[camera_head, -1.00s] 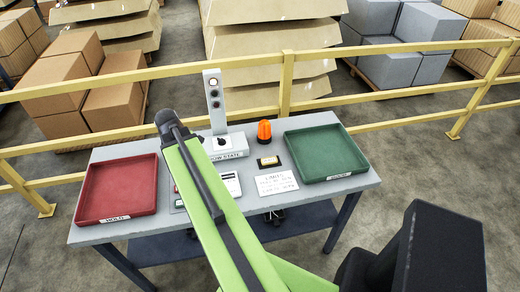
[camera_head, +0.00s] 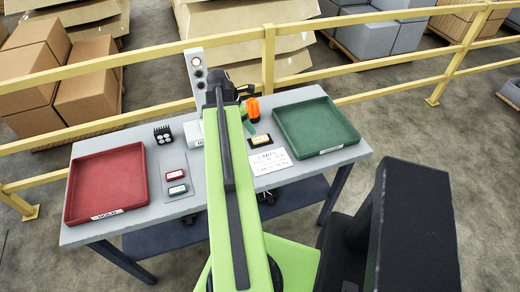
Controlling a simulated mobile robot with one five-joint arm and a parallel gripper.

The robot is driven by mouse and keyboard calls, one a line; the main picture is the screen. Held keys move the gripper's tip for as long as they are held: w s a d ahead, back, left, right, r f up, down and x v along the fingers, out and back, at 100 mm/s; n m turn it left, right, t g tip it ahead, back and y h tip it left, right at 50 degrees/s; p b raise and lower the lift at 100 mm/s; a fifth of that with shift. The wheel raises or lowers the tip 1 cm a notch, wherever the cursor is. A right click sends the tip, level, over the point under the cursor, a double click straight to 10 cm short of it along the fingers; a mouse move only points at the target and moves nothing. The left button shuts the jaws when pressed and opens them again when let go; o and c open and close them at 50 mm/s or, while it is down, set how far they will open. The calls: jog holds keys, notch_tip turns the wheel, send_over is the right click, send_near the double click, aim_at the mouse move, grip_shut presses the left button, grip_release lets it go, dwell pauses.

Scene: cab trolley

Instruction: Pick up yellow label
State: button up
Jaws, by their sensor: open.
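The yellow label (camera_head: 261,141) is a small dark block with a pale yellow face. It lies on the grey table between the orange beacon and a white printed card. My gripper (camera_head: 244,91) shows as small dark parts at the far end of my green arm, left of and beyond the label, close to the beacon. It is open and apart from the label. My arm hides part of it, and its fingertips are hard to make out.
A red tray (camera_head: 70,190) is at the left and a green tray (camera_head: 352,137) at the right. An orange beacon (camera_head: 252,109), an indicator post (camera_head: 196,68), a white card (camera_head: 270,161), and red (camera_head: 175,175) and green (camera_head: 177,189) labels are nearby. A yellow rail (camera_head: 130,68) runs behind.

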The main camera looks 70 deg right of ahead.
jog(key=b, duration=0.3)
send_over(259, 139)
jog(key=w+a, duration=0.2)
notch_tip(259, 139, down, 4)
jog(key=shift+f, duration=0.2)
jog(key=shift+s+d+f, duration=0.1)
jog(key=shift+f, duration=0.05)
jog(key=b+x, duration=0.5)
jog(key=shift+f, duration=0.1)
jog(key=shift+c, duration=0.3)
grip_shut()
